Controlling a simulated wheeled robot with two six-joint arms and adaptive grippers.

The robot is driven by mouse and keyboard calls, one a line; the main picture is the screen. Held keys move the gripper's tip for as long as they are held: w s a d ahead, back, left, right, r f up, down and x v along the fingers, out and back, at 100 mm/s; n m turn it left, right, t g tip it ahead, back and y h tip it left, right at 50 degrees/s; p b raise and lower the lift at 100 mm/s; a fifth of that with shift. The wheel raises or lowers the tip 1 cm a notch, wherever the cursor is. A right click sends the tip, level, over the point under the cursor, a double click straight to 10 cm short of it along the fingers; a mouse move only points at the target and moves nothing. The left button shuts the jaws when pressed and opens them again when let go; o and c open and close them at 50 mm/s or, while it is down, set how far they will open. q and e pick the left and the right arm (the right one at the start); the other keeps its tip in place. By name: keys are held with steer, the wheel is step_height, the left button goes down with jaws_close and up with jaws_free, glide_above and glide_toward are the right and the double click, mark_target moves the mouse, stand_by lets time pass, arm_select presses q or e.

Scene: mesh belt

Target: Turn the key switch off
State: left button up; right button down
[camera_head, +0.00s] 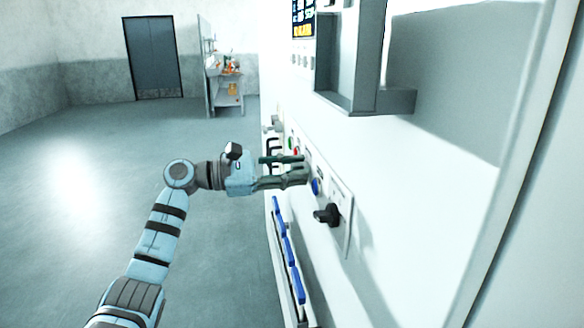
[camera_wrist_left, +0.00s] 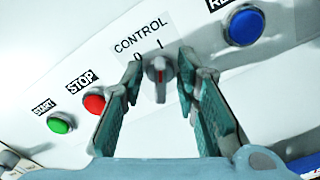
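The key switch (camera_wrist_left: 158,72) is a small grey knob with a red mark, under the label CONTROL with positions 0 and I. Its red mark looks roughly upright, nearer the I than the 0. My left gripper (camera_head: 304,166) reaches the white panel from the left. In the left wrist view the gripper (camera_wrist_left: 160,66) is open, with one finger on each side of the knob. I cannot tell whether either finger touches it. In the head view the switch is hidden behind the fingers. My right gripper is not in view.
A green START button (camera_wrist_left: 60,122) and a red STOP button (camera_wrist_left: 95,103) sit left of the switch, a blue button (camera_wrist_left: 244,25) right of it. A black rotary handle (camera_head: 328,214) and a grey screen housing (camera_head: 350,100) jut from the panel. The floor at left is clear.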

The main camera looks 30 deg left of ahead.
arm_select(q)
steer(key=shift+c, duration=0.4)
jaws_close()
steer(key=shift+n+p, duration=0.3)
steer(key=n+p, duration=0.3)
steer(key=n, duration=0.2)
steer(key=shift+r+n+p, duration=0.1)
steer(key=shift+n+p, duration=0.2)
steer(key=shift+p, duration=0.05)
steer(key=n+p, duration=0.1)
steer(key=n, duration=0.1)
steer(key=shift+n+p, duration=0.3)
steer(key=shift+p, duration=0.1)
steer(key=shift+n+p, duration=1)
steer(key=shift+n, duration=0.5)
steer(key=shift+w, duration=0.1)
